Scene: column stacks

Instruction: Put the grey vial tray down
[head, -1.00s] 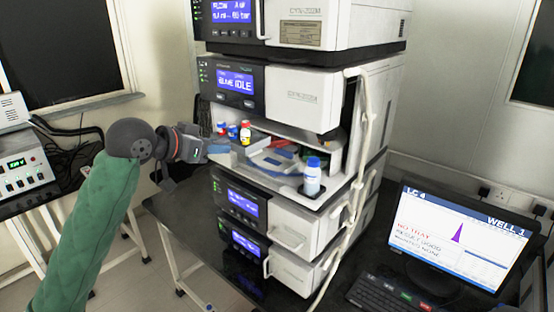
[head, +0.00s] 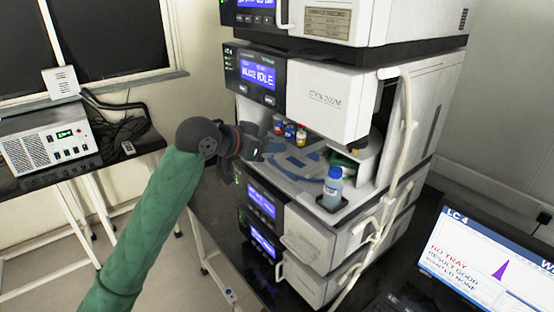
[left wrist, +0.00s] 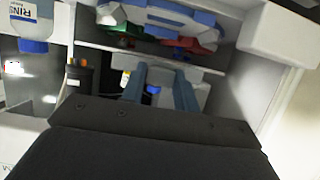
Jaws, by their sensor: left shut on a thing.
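The grey vial tray (head: 288,147) carries small vials with blue, red and yellow caps (head: 290,131). It is at the open bay of the second unit in the column stack. My left gripper (head: 259,148) is shut on the tray at its left side. In the left wrist view, my two blue-grey fingers (left wrist: 160,90) reach to the pale tray (left wrist: 200,74), with small vials partly hidden behind them. Whether the tray touches the surface under it I cannot tell. My right gripper is not in view.
A blue-capped bottle (head: 333,188) stands at the front right of the bay. A blue-and-white object (head: 302,166) lies in front of the tray. White tubing (head: 403,140) hangs along the stack's front corner. A monitor (head: 490,255) reads "NO TRAY".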

